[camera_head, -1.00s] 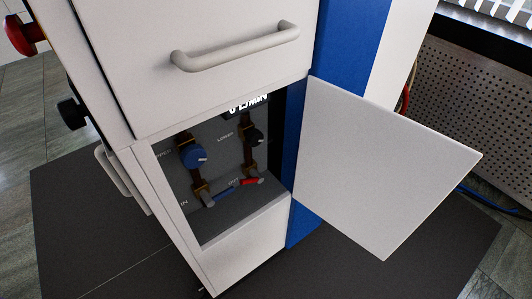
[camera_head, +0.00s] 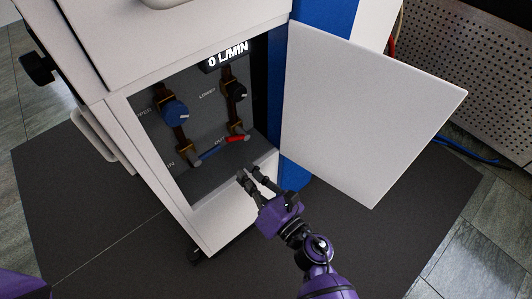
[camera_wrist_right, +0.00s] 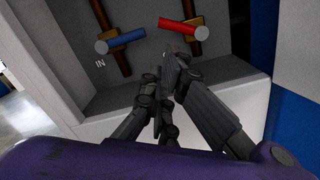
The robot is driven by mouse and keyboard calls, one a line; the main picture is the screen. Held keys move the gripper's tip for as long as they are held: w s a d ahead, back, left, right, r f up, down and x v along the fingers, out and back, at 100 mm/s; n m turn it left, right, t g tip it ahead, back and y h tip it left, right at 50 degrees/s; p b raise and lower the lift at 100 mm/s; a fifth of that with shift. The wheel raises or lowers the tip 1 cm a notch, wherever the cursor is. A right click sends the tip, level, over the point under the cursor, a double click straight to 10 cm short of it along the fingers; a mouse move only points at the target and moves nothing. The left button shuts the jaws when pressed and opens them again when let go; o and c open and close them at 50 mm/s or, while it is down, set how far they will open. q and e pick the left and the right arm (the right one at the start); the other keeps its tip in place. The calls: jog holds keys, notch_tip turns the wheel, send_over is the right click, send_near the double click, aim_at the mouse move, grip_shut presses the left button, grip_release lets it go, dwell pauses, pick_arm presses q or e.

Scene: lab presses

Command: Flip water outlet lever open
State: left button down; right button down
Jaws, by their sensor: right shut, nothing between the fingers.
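The red outlet lever (camera_head: 236,138) lies sideways beside the OUT label inside the recessed panel, pointing left from its grey round end. It also shows in the right wrist view (camera_wrist_right: 177,26), just beyond my fingertips. The blue lever (camera_head: 212,152) by the IN label points right, toward the red one; it also shows in the right wrist view (camera_wrist_right: 126,39). My right gripper (camera_head: 249,176) is shut and empty. It is at the recess's front lip, below the red lever and apart from it. My left gripper is out of view.
A blue knob (camera_head: 175,111) and a black knob (camera_head: 237,92) sit above the levers. The display (camera_head: 228,56) reads 0 L/MIN. The open white door (camera_head: 365,115) stands to the right of the recess. The recess side walls limit room sideways.

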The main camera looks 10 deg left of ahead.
jog(key=x, duration=0.5)
jog(key=shift+w+a, duration=0.2)
jog(key=shift+w+a+b, duration=0.25)
jog(key=shift+a+b, duration=0.05)
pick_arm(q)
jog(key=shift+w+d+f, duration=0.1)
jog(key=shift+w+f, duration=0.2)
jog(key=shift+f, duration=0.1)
pick_arm(e)
jog(key=shift+r, duration=0.1)
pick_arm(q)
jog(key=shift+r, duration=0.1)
